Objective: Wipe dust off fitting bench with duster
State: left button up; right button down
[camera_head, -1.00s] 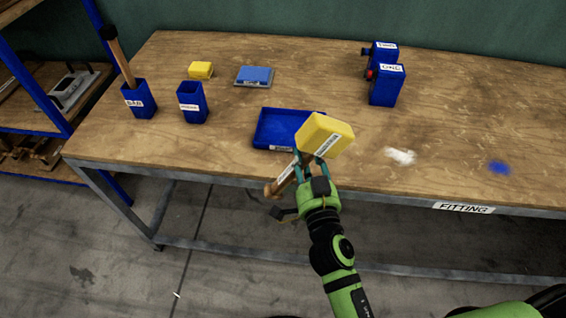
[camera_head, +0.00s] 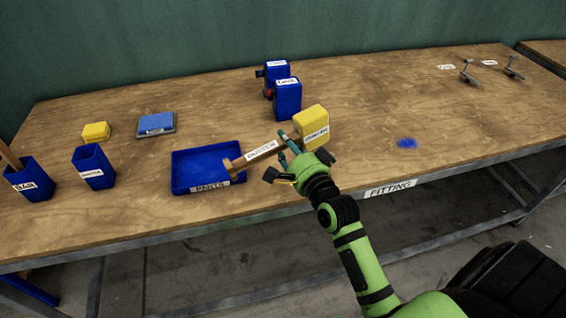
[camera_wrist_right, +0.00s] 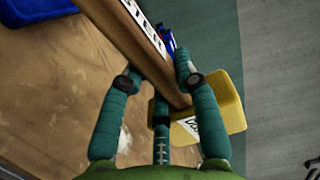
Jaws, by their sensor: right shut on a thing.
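The duster has a yellow block head (camera_head: 311,121) and a wooden handle (camera_head: 260,152) with a label. My right gripper (camera_head: 288,148) is shut on the handle, over the front part of the fitting bench (camera_head: 350,85). The right wrist view shows my fingers (camera_wrist_right: 158,78) around the handle (camera_wrist_right: 150,45), with the yellow head (camera_wrist_right: 222,105) beyond them. A blue dust patch (camera_head: 407,143) lies on the bench right of the duster. A pale patch (camera_wrist_right: 125,140) shows on the bench in the right wrist view; the duster and gripper hide that spot in the head view. My left gripper is out of view.
A blue tray (camera_head: 208,187) lies left of the gripper. Two labelled blue cups (camera_head: 93,170) (camera_head: 30,181), a yellow block (camera_head: 96,131) and a blue pad (camera_head: 155,123) stand further left. Blue boxes (camera_head: 288,98) stand behind the duster. Metal tools (camera_head: 467,72) lie at the far right.

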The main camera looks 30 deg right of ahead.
jog(key=shift+m+y, duration=0.4)
jog(key=shift+y, duration=0.4)
jog(key=w+f+b, duration=0.1)
jog(key=b, duration=0.1)
jog(key=w+f+b, duration=0.1)
jog(key=b, duration=0.1)
jog(key=f+b, duration=0.1)
jog(key=b, duration=0.1)
jog(key=shift+w+d+b, duration=0.25)
jog(key=shift+w+b, duration=0.05)
jog(key=shift+w, duration=0.1)
jog(key=shift+a+r, duration=0.1)
